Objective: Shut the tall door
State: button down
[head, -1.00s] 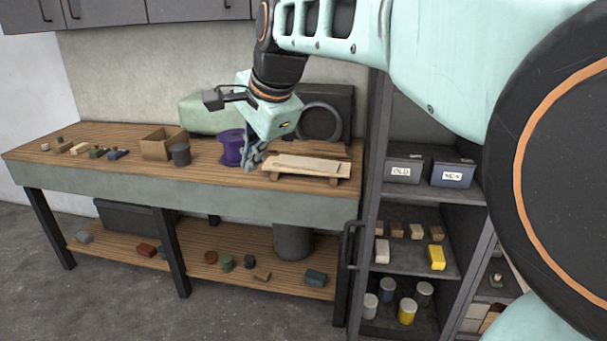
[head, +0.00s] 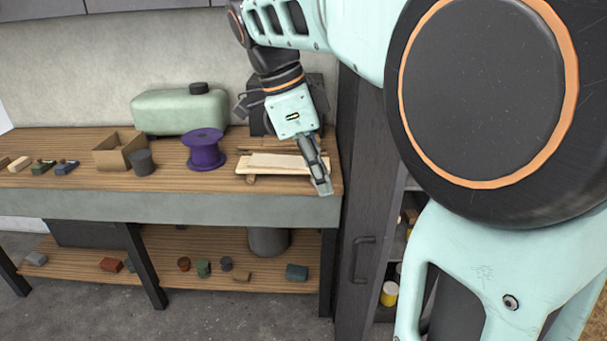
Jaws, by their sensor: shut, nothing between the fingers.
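The tall door (head: 370,180) is a dark grey panel on the cabinet right of the workbench. Its outer face shows with a bar handle (head: 362,258) low on it. The door stands partly open; shelf contents show past its right edge. My arm hides its upper right part and much of the cabinet. My gripper (head: 322,186) is shut and empty, pointing down in front of the workbench's right end. It is left of the door and above the handle's height in the picture. I see a gap between the fingers and the door, and cannot tell the depth between them.
The workbench (head: 170,207) runs along the wall at left. A wooden board (head: 275,163) lies behind my fingers, with a purple spool (head: 205,150) to its left. A yellow can (head: 389,293) stands inside the cabinet. The floor (head: 235,312) in front is clear.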

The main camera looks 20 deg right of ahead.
jog(key=s+d+f+p, duration=0.2)
jog(key=d+f, duration=0.6)
jog(key=shift+s+d+f+m+g, duration=0.15)
jog(key=shift+s+f+m+g, duration=0.15)
jog(key=shift+s+m, duration=0.1)
dwell(0.4)
